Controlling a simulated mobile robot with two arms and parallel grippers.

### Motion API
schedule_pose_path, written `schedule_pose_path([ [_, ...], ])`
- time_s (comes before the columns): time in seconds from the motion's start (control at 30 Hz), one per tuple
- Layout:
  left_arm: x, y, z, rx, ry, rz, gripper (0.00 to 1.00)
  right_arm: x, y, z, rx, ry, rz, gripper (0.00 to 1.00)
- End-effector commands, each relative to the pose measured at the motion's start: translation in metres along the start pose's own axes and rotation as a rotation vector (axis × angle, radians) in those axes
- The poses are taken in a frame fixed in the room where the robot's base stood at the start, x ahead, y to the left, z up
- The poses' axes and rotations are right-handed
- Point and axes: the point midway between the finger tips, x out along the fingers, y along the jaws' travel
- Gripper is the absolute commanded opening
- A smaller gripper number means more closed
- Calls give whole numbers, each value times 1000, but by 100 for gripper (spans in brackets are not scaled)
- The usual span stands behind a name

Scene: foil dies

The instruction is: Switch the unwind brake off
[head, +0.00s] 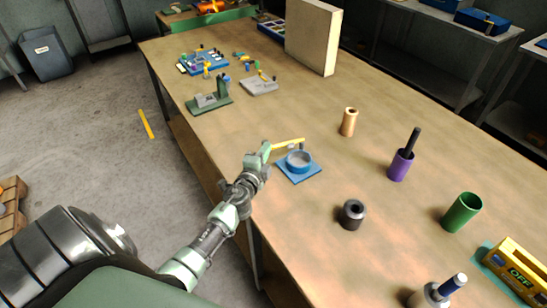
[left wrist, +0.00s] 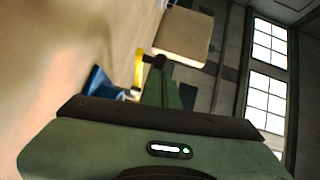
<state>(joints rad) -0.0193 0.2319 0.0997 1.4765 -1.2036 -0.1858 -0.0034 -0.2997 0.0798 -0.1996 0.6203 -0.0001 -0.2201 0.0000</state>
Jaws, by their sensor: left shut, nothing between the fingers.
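A blue square base with a round grey-blue cup (head: 299,162) stands near the left edge of the workbench. A yellow lever (head: 288,142) lies across its far side, pointing left toward my left gripper. My left gripper (head: 265,148) is shut and empty, its tips at or very near the lever's left end; I cannot tell if they touch. In the left wrist view the lever (left wrist: 138,68) is beside the dark fingertips (left wrist: 158,62), with the blue base (left wrist: 98,85) to the left. A yellow box marked OFF (head: 518,266) sits at the lower right. Neither is labelled as the unwind brake.
Rolls and cylinders stand to the right: copper (head: 349,122), purple (head: 400,166), dark grey (head: 352,215) and green (head: 462,212). A green fixture (head: 210,98) and small devices are farther back. A tall tan panel (head: 313,37) stands behind. Bench space between the lever base and the rolls is clear.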

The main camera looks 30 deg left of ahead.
Motion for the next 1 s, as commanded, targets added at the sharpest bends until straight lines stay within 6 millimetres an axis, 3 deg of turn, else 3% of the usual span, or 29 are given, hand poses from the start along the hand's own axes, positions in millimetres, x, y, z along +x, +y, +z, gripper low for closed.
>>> schedule_pose_path([
  [0.4,29,-4,30,33,257,29,0,24,-2,2,0,0,-2,79],
  [1.0,39,-10,36,38,328,35,0,30,-2,3,0,0,-2,79],
])
